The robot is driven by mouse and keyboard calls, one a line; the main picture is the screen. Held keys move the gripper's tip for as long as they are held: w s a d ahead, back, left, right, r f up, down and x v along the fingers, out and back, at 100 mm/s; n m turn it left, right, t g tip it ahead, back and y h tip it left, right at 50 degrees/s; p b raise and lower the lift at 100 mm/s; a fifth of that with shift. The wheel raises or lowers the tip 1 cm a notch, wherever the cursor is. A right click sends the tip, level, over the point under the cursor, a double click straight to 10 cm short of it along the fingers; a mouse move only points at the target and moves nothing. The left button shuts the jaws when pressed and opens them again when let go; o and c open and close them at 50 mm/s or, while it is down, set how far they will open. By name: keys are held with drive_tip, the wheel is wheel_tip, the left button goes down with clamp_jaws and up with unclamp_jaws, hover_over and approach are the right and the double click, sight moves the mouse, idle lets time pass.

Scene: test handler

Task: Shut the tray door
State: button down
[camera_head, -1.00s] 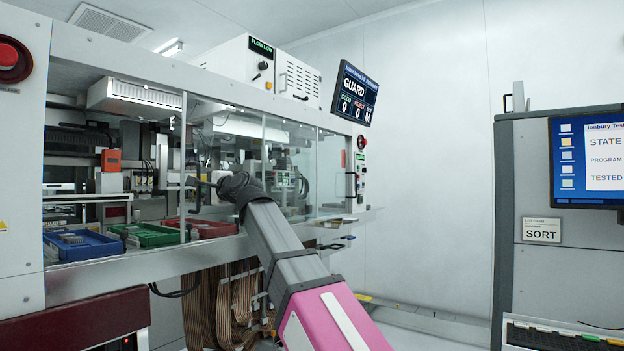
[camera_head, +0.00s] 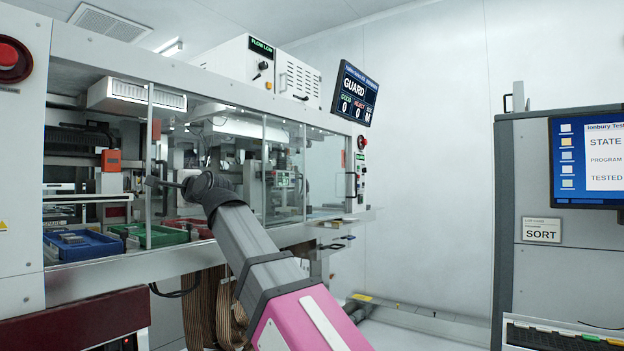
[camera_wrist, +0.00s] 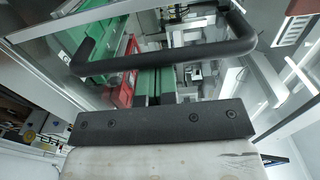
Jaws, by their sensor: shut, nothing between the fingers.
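The tray door is a clear sliding pane with a thin metal left edge (camera_head: 150,120) on the front of the test handler. Left of that edge the front is open, with the blue tray (camera_head: 70,255) in the gap. The green tray (camera_head: 170,238) lies partly behind the pane. My gripper (camera_head: 165,184) is at the pane's left edge, its fingers hard to make out in the head view. In the wrist view a black bar handle (camera_wrist: 165,58) lies just beyond my shut gripper (camera_wrist: 160,122). The handle is not between the fingers; contact cannot be told.
A red tray (camera_head: 190,224) sits further right behind the glass. A metal ledge (camera_head: 110,268) runs below the opening. The monitor (camera_head: 356,94) reads GUARD. A grey cabinet with a screen (camera_head: 590,160) stands at right. The floor between is mostly clear.

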drive_tip(key=shift+s+a, duration=0.15)
drive_tip(key=shift+s, duration=0.05)
drive_tip(key=s+a, duration=1.2)
drive_tip(key=s, duration=0.3)
drive_tip(key=shift+s+a, duration=0.15)
drive_tip(key=shift+s, duration=0.25)
idle(0.6)
drive_tip(key=v, duration=0.6)
drive_tip(key=shift+s+a, duration=0.15)
drive_tip(key=shift+s, duration=0.1)
idle(0.8)
